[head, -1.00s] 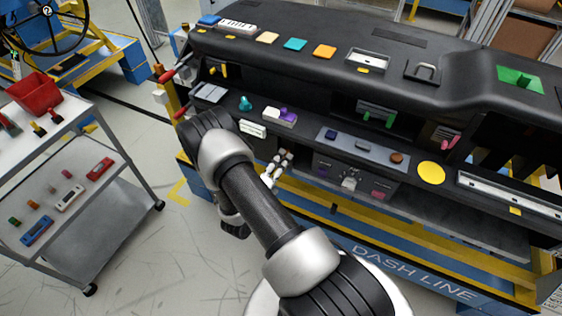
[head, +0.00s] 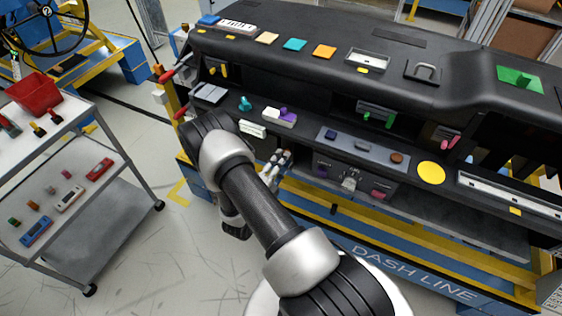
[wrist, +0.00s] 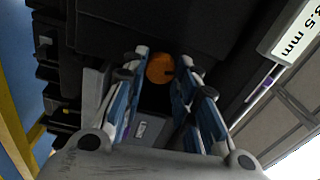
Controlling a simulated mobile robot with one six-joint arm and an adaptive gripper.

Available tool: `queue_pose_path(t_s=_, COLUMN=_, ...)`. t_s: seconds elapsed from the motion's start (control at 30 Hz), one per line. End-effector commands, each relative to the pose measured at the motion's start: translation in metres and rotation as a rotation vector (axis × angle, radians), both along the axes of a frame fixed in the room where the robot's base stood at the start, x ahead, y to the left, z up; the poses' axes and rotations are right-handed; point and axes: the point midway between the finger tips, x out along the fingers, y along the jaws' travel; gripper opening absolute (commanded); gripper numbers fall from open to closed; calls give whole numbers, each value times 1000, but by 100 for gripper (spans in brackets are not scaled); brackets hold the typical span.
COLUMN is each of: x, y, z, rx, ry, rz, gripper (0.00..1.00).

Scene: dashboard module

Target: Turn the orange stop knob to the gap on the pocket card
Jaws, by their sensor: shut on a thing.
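The orange stop knob (wrist: 159,68) is a round disc with a dark mark at its right edge in the wrist view. My gripper (wrist: 163,78) has its blue and grey fingers on either side of it and is shut on it. In the head view my gripper (head: 281,157) is at the dashboard's lower front, left of a grey knob panel, and the orange knob is hidden there. A white card (wrist: 291,32) at the wrist view's upper right ends in "5 mm"; its first digit is cut by the edge. A white card (head: 252,129) also shows on the dashboard shelf.
The black dashboard (head: 300,50) overhangs the shelf above my gripper. A grey panel (head: 340,182) with knobs is close on the right. Yellow and blue rails (head: 310,203) run below. A grey cart (head: 85,190) stands left, with open floor between.

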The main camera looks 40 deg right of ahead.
Motion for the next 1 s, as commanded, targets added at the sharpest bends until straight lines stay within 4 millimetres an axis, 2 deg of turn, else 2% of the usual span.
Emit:
queue_pose_path(t_s=0.17, x=0, y=0, z=0, rx=1, ry=0, rz=0, gripper=3)
queue_pose_path(t_s=0.2, x=0, y=0, z=0, rx=1, ry=0, rz=0, gripper=28)
queue_pose_path(t_s=0.5, x=0, y=0, z=0, rx=0, ry=-1, rz=0, gripper=47)
queue_pose_path(t_s=0.83, x=0, y=2, z=0, rx=0, ry=-1, rz=1, gripper=47)
queue_pose_path(t_s=1.0, x=-6, y=21, z=-1, rx=0, ry=1, rz=6, gripper=47)
